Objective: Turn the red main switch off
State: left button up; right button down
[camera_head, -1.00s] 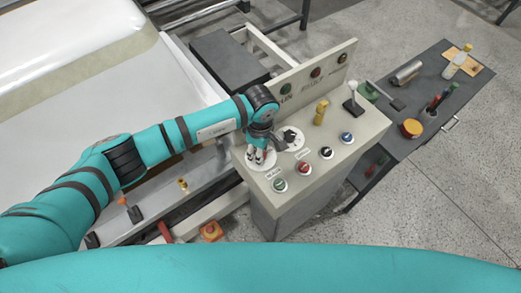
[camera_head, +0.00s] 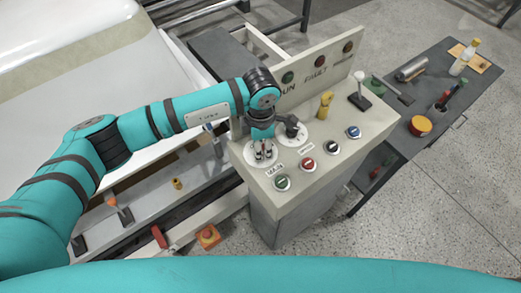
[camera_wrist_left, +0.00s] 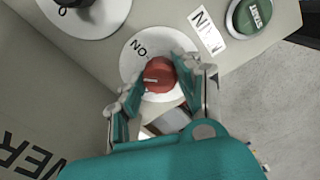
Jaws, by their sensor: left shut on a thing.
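The red main switch (camera_wrist_left: 159,75) is a round red knob on a white disc (camera_wrist_left: 130,62) marked "ON" at its upper left in the left wrist view. A pale mark on the knob points roughly left in that view. My left gripper (camera_wrist_left: 160,82) is shut on the knob, with one finger on each side of it. In the head view my left gripper (camera_head: 263,152) reaches down to the disc at the near left end of the console (camera_head: 262,178) and mostly hides the knob. My right gripper is not in view.
A second dial (camera_head: 321,133) with a black knob sits close beyond my gripper. Green (camera_head: 282,183), red (camera_head: 307,164), black (camera_head: 332,147) and blue (camera_head: 353,132) buttons line the front edge. A yellow control (camera_head: 325,105) stands behind.

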pick_arm(q)
jog(key=n+b, duration=0.4)
jog(key=n, duration=0.1)
jog(key=shift+f+n, duration=0.15)
jog(key=shift+n, duration=0.15)
jog(key=shift+n+b, duration=1.7)
jog(key=shift+n, duration=0.5)
jog(key=shift+r, duration=0.2)
jog(key=o, duration=1.1)
jog(key=shift+o, duration=0.2)
notch_tip(320, 180, up, 12)
